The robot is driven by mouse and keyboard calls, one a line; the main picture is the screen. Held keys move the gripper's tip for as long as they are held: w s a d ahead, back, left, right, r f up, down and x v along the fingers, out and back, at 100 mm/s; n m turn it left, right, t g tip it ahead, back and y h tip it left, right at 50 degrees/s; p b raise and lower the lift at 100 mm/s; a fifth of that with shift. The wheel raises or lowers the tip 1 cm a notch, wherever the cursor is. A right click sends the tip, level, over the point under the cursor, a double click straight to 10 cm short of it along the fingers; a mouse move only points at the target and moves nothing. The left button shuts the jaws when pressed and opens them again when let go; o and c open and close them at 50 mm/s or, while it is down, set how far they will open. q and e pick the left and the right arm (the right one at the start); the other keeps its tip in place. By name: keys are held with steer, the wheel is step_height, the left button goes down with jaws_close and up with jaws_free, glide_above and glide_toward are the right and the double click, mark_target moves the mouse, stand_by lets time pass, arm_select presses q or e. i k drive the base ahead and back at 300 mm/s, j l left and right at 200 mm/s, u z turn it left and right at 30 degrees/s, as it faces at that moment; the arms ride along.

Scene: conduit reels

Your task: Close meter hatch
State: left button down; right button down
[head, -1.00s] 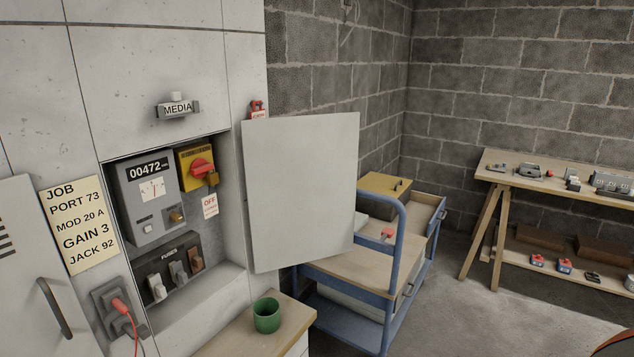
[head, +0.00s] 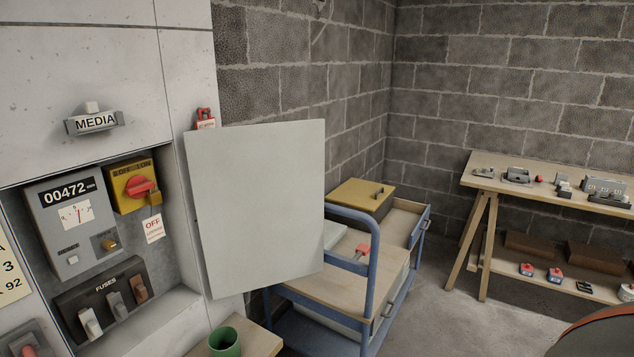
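The meter hatch (head: 262,205) is a plain pale grey door panel. It stands swung open to the right of the wall recess, hinged at the recess's right side. In the open recess are the grey meter (head: 72,222) reading 00472, a yellow switch box (head: 127,200) with a red rotary handle and an OFF tag, and a black fuse block (head: 100,298). Neither of my grippers shows in the head view.
A green mug (head: 224,342) stands on a wooden top (head: 262,340) below the hatch. A blue trolley (head: 372,285) stands behind and right of the hatch. A workbench (head: 500,175) with small parts is at the far right. Bare floor (head: 440,325) lies between them.

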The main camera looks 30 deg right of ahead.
mark_target(259, 189)
steer(key=i+l+u, duration=0.1)
steer(key=l, duration=0.65)
steer(key=i+l+u, duration=0.1)
steer(key=i+l, duration=0.15)
steer(key=l, duration=0.55)
steer(key=i+l+u, duration=0.1)
steer(key=l, duration=0.7)
steer(key=i+l+u, duration=0.1)
steer(key=l, duration=0.7)
steer(key=i+l+u, duration=0.1)
steer(key=l, duration=0.7)
steer(key=i+j, duration=0.25)
steer(key=j+u, duration=0.05)
steer(key=j, duration=0.05)
